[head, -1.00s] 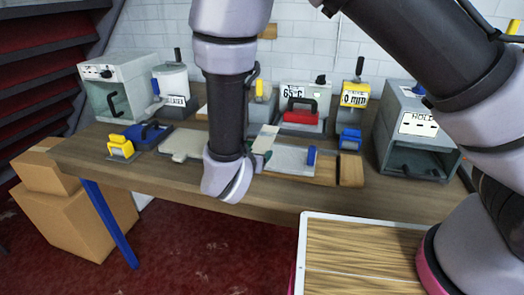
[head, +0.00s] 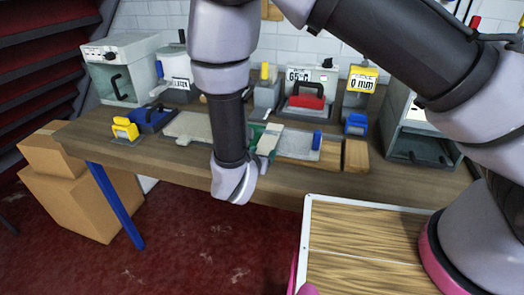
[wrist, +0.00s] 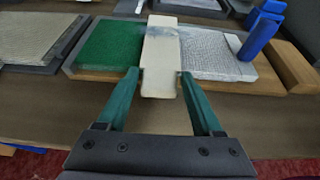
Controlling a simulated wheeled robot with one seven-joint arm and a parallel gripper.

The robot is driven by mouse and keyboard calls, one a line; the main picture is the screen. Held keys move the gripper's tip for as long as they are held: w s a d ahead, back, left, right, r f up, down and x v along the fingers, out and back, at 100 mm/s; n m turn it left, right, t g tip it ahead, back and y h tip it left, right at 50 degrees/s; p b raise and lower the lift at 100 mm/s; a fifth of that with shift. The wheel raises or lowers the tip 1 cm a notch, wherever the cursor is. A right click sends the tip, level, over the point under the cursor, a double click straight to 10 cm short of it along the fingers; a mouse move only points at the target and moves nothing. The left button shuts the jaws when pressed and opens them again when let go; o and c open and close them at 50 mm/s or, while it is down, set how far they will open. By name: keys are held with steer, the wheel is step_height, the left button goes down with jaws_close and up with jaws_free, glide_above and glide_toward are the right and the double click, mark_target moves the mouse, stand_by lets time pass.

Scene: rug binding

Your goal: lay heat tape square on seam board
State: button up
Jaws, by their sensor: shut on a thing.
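My gripper (wrist: 160,80) has two green fingers shut on the narrow near end of the cream heat tape (wrist: 160,55). The tape also shows in the head view (head: 269,140). It points away from me over the seam board (wrist: 262,86), between a green carpet piece (wrist: 108,46) on the left and a grey-white piece (wrist: 212,54) on the right. It looks roughly in line with the join, which it covers. I cannot tell whether its underside touches the carpet. In the head view my forearm hides part of the board.
A blue block (wrist: 260,36) stands at the board's right. A beige pad (head: 188,127) lies to the left. A red-handled device (head: 307,101) marked 65°C and a yellow-topped device marked 0 mm (head: 362,80) stand behind. A grey box (head: 424,140) stands at the right.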

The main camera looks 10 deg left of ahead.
steer(key=shift+f, duration=0.6)
steer(key=o, duration=1.4)
steer(key=d+v, duration=0.1)
steer(key=v, duration=1)
steer(key=w+d+r+m+g+h, duration=0.3)
steer(key=w+d+r+m+g, duration=0.25)
steer(key=d+r+m, duration=0.45)
steer(key=w+d+r+m+g+h, duration=0.2)
steer(key=w+d+r+m+g, duration=0.3)
steer(key=d+r+m, duration=0.5)
steer(key=s+d+r+m+t+y, duration=0.2)
steer(key=s+d+r+m+y, duration=0.1)
steer(key=d+r+m, duration=0.5)
steer(key=s+d+r+m+t+y, duration=0.2)
steer(key=d+r+m+y, duration=0.3)
steer(key=d+r+m, duration=0.3)
steer(key=s+d+m, duration=0.1)
steer(key=m, duration=0.2)
steer(key=shift+d+r, duration=0.2)
steer(key=shift+d, duration=0.2)
